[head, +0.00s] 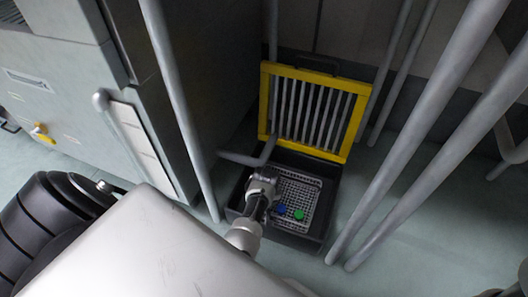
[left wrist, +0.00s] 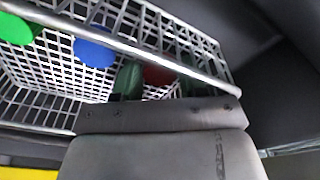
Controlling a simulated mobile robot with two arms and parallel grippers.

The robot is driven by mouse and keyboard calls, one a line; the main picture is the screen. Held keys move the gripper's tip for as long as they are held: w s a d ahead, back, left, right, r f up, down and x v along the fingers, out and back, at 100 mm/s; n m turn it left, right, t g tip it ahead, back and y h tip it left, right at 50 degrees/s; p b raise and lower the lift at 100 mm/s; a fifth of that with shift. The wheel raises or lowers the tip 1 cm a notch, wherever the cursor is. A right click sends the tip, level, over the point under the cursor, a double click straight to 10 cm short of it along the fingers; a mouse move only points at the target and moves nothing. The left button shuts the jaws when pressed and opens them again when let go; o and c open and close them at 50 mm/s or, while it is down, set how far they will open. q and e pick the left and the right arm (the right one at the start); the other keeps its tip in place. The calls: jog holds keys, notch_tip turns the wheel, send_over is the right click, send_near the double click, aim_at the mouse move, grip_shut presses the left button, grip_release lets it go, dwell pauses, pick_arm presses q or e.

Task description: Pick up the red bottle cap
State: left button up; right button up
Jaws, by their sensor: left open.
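The red bottle cap (left wrist: 158,76) shows in the left wrist view, partly hidden, between the two dark fingers of my left gripper (left wrist: 157,84). It lies at the white wire basket (left wrist: 215,57); I cannot tell whether the fingers touch it. In the head view my left gripper (head: 264,183) reaches down into the dark bin over the left part of the basket, and the red cap is hidden there. The left gripper is open. My right gripper is not in view.
A blue cap (head: 281,210) and a green cap (head: 299,214) lie in the basket beside the gripper. The dark bin (head: 325,205) has a raised yellow-framed grate (head: 351,115) behind it. Grey pipes (head: 178,100) stand left and right of it.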

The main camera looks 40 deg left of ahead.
pick_arm(q)
jog(key=c, duration=0.6)
jog(key=shift+c, duration=0.2)
jog(key=shift+r, duration=0.2)
